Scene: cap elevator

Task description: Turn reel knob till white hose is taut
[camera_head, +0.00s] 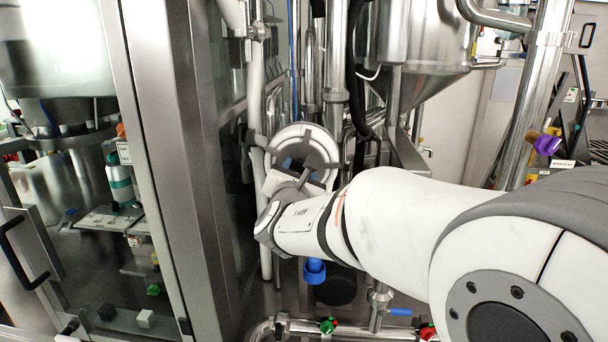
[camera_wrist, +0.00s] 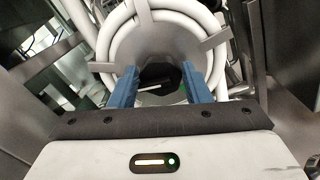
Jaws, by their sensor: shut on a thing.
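The hose reel (camera_head: 292,140) is a round frame with white hose coiled on it, mounted beside the steel cabinet post. In the wrist view the white hose (camera_wrist: 113,38) lies in loops around the reel, behind grey spokes. The dark reel knob (camera_wrist: 158,75) shows at the reel's middle. My gripper (camera_wrist: 160,82) has two blue fingers, one on each side of the knob, and is shut on it. In the head view my arm reaches in from the right and its wrist hides the lower part of the reel. Whether the hose is taut cannot be told.
A glass-fronted steel cabinet (camera_head: 190,200) stands close on the left of the reel. Vertical steel pipes (camera_head: 336,60) and a steel hopper (camera_head: 425,45) are behind and to the right. A blue fitting (camera_head: 315,271) hangs below my wrist, above pipework with valves (camera_head: 328,326).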

